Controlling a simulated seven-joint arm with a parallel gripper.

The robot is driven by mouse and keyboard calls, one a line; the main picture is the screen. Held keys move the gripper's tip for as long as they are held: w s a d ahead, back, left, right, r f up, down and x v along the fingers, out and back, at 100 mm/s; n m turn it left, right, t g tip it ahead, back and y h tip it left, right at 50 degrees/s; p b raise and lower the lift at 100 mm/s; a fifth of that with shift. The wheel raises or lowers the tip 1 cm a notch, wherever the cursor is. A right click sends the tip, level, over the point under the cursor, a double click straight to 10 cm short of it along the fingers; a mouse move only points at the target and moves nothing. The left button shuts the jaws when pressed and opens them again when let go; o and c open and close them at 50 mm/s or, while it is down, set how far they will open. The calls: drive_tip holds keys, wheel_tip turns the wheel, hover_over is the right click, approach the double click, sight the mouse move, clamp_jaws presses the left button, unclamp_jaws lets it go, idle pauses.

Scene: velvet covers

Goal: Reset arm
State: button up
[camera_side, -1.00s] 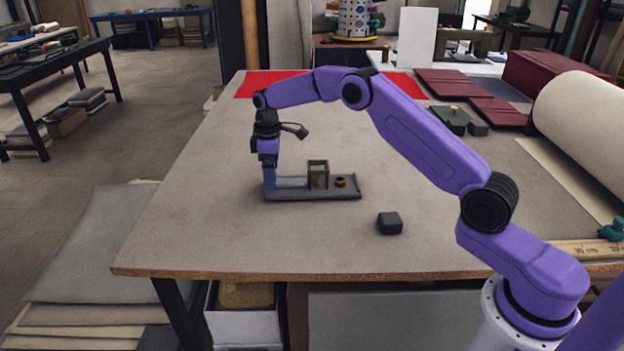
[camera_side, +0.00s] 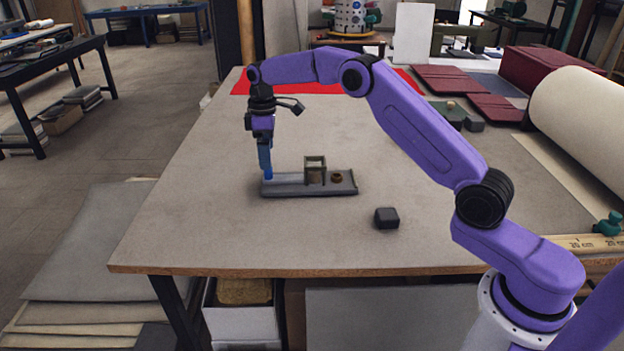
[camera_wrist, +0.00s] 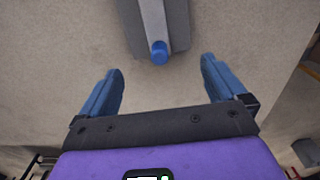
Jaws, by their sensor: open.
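My gripper (camera_side: 266,172) hangs from the purple arm over the left end of a grey tray-like base (camera_side: 300,190) on the table. In the wrist view my gripper (camera_wrist: 160,78) has its two blue fingers wide apart with nothing between them. The base (camera_wrist: 178,22) lies ahead of the fingers there, with a small round blue end (camera_wrist: 159,52) on it. In the side view the base carries a small open square frame (camera_side: 315,170) and a brownish ring-like piece (camera_side: 337,178).
A dark block (camera_side: 387,218) lies on the table (camera_side: 220,235) right of the base. Dark red covers (camera_side: 455,80), a red sheet (camera_side: 300,88) and a big cream roll (camera_side: 580,120) lie toward the back and right. The table's front left is clear.

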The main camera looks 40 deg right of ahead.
drive_tip(key=s+a+r, duration=0.2)
drive_tip(key=s+a, duration=0.2)
drive_tip(key=s, duration=0.3)
drive_tip(key=s+a+r+n, duration=0.1)
drive_tip(key=s+a+r, duration=0.2)
drive_tip(key=s, duration=0.4)
drive_tip(key=s+a+r, duration=0.2)
drive_tip(key=s+a, duration=0.2)
drive_tip(key=s, duration=0.3)
drive_tip(key=s+d+f+n, duration=0.1)
drive_tip(key=s+d, duration=0.3)
drive_tip(key=s, duration=0.9)
drive_tip(key=s+d+f+n, duration=0.1)
drive_tip(key=s+d, duration=0.4)
drive_tip(key=s, duration=0.9)
drive_tip(key=shift+s+f, duration=0.15)
drive_tip(key=shift+s, duration=0.15)
